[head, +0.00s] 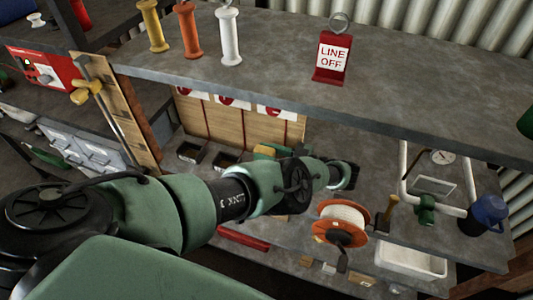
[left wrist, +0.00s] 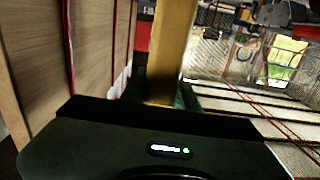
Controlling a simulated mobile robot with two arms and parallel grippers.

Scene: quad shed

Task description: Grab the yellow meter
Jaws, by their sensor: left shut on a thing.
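In the left wrist view a yellow thing (left wrist: 172,50), which I take for the yellow meter, rises straight up in front of my left gripper (left wrist: 163,98). The gripper is shut on it. Only one long face of it shows. Its lower end is hidden behind the dark gripper body. In the head view a small yellow patch (head: 263,152) shows behind my green left wrist, in front of the wooden panel; most of it is covered. The fingertips are hidden there. My right gripper is in neither view.
A grey upper shelf (head: 420,100) holds yellow, orange and white spools and a red "LINE OFF" sign (head: 332,57). On the bench below are an orange cable reel (head: 342,222), a white tray (head: 411,259) and a blue cup (head: 486,214). A wooden panel (head: 228,123) stands behind.

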